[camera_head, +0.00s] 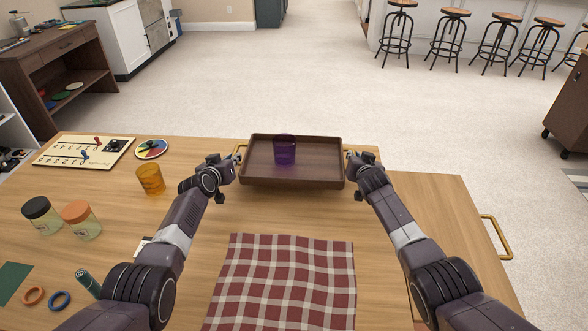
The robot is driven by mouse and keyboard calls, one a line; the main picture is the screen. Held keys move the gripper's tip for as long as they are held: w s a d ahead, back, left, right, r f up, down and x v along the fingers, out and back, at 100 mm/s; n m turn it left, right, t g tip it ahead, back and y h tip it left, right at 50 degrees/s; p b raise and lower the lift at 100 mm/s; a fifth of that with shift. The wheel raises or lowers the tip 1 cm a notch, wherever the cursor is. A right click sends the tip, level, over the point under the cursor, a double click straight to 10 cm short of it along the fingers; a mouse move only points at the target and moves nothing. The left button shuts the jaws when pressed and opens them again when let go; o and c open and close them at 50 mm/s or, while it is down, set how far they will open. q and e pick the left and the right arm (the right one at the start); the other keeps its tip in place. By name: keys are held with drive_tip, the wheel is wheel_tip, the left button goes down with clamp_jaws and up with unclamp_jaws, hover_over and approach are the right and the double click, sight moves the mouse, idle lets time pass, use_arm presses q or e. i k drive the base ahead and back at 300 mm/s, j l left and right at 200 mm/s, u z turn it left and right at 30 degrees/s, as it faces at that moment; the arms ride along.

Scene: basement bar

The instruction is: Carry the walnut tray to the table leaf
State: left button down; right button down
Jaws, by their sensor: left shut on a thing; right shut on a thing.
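The walnut tray (264,178) is at the far edge of the table (190,215), with a purple cup (284,150) standing upright in it. My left gripper (236,160) is shut on the tray's left brass handle. My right gripper (350,160) is shut on its right handle. The tray looks about level; I cannot tell whether its base touches the table. The table leaf (445,215) is the bare wooden section to the right, with a brass handle (497,237) on its outer edge. My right forearm crosses in front of part of it.
A red checked cloth (283,285) lies in front of the tray. To the left are an amber cup (150,180), two jars (82,220), a game board (84,151) and a colour wheel (151,149). Rings (60,300) and a dark cylinder (87,282) lie front left.

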sight(464, 233)
drive_tip(key=k+l+z, duration=0.45)
drive_tip(key=l, duration=0.2)
drive_tip(key=l+z, duration=0.2)
drive_tip(key=l, duration=0.15)
